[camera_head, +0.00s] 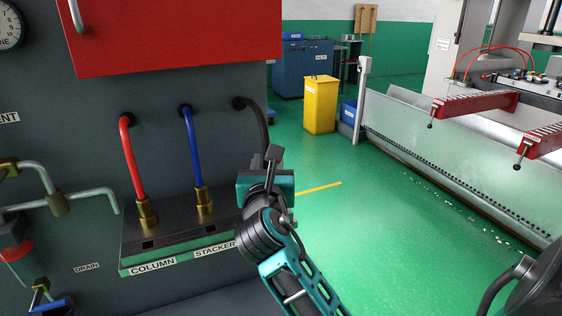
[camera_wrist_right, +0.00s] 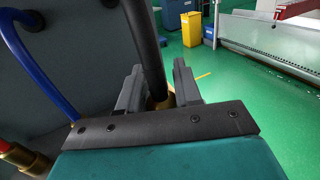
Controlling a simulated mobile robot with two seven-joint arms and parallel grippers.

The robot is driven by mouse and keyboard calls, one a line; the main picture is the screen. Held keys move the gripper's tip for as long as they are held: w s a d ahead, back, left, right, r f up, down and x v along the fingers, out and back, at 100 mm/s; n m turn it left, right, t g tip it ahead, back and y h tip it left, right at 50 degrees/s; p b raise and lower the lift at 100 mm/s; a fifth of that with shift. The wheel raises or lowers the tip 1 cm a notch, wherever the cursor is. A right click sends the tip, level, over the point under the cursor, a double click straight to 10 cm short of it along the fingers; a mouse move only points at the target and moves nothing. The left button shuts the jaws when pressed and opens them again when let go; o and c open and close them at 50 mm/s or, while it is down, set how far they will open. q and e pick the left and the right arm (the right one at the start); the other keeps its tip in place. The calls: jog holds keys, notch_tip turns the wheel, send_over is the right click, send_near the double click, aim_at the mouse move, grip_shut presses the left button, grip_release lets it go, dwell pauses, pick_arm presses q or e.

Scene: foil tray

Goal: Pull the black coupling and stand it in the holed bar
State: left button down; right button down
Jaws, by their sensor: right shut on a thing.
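The black hose (camera_head: 262,122) comes out of the dark wall panel and bends down to my right gripper (camera_head: 272,162). In the right wrist view the hose (camera_wrist_right: 146,45) runs down between the two fingers of the gripper (camera_wrist_right: 158,88), which is shut on the black coupling; a bit of brass (camera_wrist_right: 163,102) shows at its lower end. The coupling's bottom is hidden, so I cannot tell whether it is seated. A dark bar (camera_head: 133,250) with dark square openings and labels COLUMN and STACKER runs along the panel. My left gripper is not in view.
A red hose's brass coupling (camera_head: 147,214) and a blue hose's brass coupling (camera_head: 204,200) stand upright in the bar, left of my gripper. Bent pipes (camera_head: 57,200) are farther left. A red cabinet (camera_head: 175,35) overhangs above. Open green floor (camera_head: 400,225) lies to the right.

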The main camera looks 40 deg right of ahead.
jog(key=shift+w+f+b, duration=0.1)
jog(key=shift+f+b, duration=0.6)
jog(key=shift+b, duration=0.2)
jog(key=shift+f+b, duration=0.8)
jog(key=shift+b, duration=0.2)
jog(key=shift+f, duration=1.35)
jog(key=c, duration=0.7)
grip_release()
